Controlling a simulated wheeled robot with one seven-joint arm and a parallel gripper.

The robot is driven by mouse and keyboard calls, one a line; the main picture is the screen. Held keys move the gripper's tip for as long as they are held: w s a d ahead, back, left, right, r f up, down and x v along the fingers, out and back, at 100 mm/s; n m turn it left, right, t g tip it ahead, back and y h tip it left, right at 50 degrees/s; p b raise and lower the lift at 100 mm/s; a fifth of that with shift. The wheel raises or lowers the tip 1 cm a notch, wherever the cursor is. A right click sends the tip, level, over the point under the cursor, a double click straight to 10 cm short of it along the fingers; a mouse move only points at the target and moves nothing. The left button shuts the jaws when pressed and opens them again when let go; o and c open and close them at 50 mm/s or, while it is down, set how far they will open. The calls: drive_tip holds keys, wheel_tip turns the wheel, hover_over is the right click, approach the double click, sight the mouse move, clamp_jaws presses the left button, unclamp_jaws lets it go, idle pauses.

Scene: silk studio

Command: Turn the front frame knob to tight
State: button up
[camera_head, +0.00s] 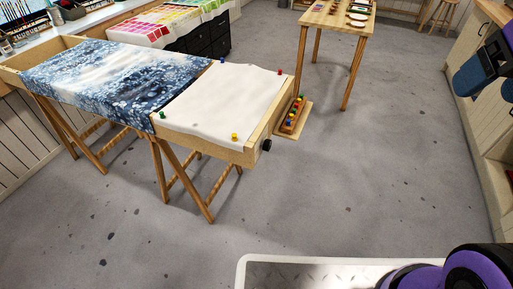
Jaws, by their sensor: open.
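A wooden frame (215,142) on trestle legs stands left of centre, with plain white silk (218,100) over its near right part. A black round knob (266,145) sticks out from the right end of the frame, at its front corner. Its setting is too small to read. No other frame knob can be made out. Blue and dark parts of my arm show at the right edge, and purple parts at the bottom right. The fingers of my gripper are not in view, and no part of my arm that shows touches the frame.
Blue patterned cloth (105,75) covers the frame's left part. Colored pins, such as a yellow one (234,136), stand at the white silk's corners. A wooden tray of colored pins (295,116) sits beside the frame's right end. A wooden table (338,15) stands behind. The grey floor (370,165) right of the frame is clear.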

sight(270, 146)
drive_tip(key=w+a+f+m+g+y, duration=0.1)
drive_tip(key=w+a+f+g+y, duration=0.4)
drive_tip(key=w+a+f, duration=0.45)
drive_tip(key=w+a+f+m+g+y, duration=0.25)
drive_tip(key=w+a+f+y, duration=0.4)
drive_tip(key=w+f, duration=0.5)
drive_tip(key=w+a+f+m+t+y, duration=0.1)
drive_tip(key=w+f+m+t+y, duration=0.15)
drive_tip(key=f, duration=0.65)
drive_tip(key=w+a+f+m+t+y, duration=0.1)
drive_tip(key=w+f+m+t, duration=0.25)
drive_tip(key=f, duration=0.65)
drive_tip(key=w+a+f+m+t+y, duration=0.1)
drive_tip(key=w+f+m+t, duration=0.25)
drive_tip(key=f, duration=0.55)
drive_tip(key=x, duration=0.6)
drive_tip(key=s+x, duration=0.1)
drive_tip(key=x, duration=0.3)
drive_tip(key=shift+a+r, duration=0.2)
drive_tip(key=c, duration=0.9)
